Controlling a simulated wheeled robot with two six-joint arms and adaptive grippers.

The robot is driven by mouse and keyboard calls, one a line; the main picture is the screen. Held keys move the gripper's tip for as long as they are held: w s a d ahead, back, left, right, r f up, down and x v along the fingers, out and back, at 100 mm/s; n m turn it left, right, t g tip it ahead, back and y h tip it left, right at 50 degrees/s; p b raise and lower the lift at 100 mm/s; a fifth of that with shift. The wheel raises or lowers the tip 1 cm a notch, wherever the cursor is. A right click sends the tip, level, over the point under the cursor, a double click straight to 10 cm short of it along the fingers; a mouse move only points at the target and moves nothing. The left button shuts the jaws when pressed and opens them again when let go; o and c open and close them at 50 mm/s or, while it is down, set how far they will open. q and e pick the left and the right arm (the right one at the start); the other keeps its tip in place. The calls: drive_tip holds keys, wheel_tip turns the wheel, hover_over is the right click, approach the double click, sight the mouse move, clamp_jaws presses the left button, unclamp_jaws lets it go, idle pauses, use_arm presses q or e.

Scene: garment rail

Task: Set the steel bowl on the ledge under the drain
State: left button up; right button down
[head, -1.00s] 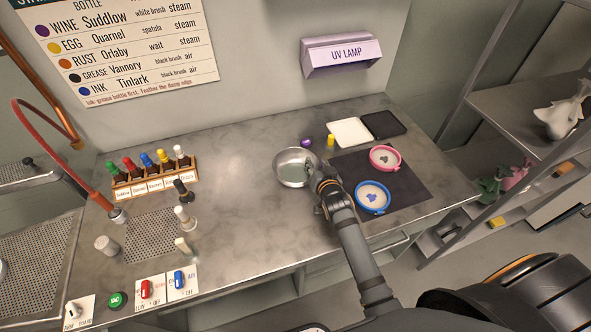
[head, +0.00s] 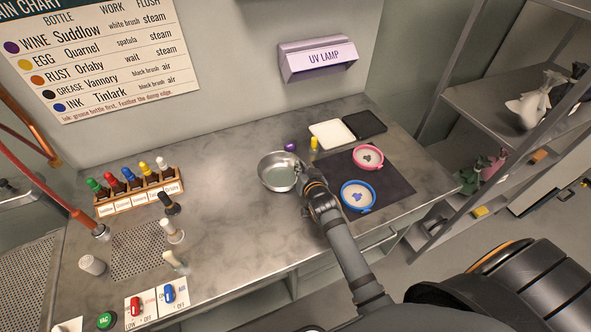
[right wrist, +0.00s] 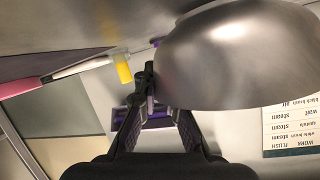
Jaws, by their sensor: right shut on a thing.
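The steel bowl (head: 277,173) is at the middle of the metal worktop, upright and with no contents that I can make out. My right gripper (head: 303,186) is shut on its right rim. In the right wrist view the bowl (right wrist: 235,60) fills the upper right, with my right gripper (right wrist: 148,82) at its edge. I cannot tell whether the bowl touches the worktop. A perforated drain plate (head: 138,262) is set in the worktop at the left. The ledge under it is hidden by the worktop. My left gripper is not in view.
A bottle rack (head: 138,197) stands back left. A dark bottle and pale brushes stand by the drain plate, with switches (head: 168,293) in front. Right of the bowl, a dark mat (head: 400,190) holds pink and blue rings. Worktop between rack and bowl is clear.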

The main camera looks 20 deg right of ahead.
wheel_tip(320, 180, up, 4)
drive_tip(key=p, duration=0.3)
drive_tip(key=shift+f, duration=0.1)
drive_tip(key=w+r+p+v, duration=0.1)
drive_tip(key=r+p+v, duration=0.1)
drive_tip(key=p+v, duration=1)
drive_tip(key=v, duration=0.4)
drive_tip(key=shift+s+d+r, duration=0.15)
drive_tip(key=shift+d+r, duration=0.15)
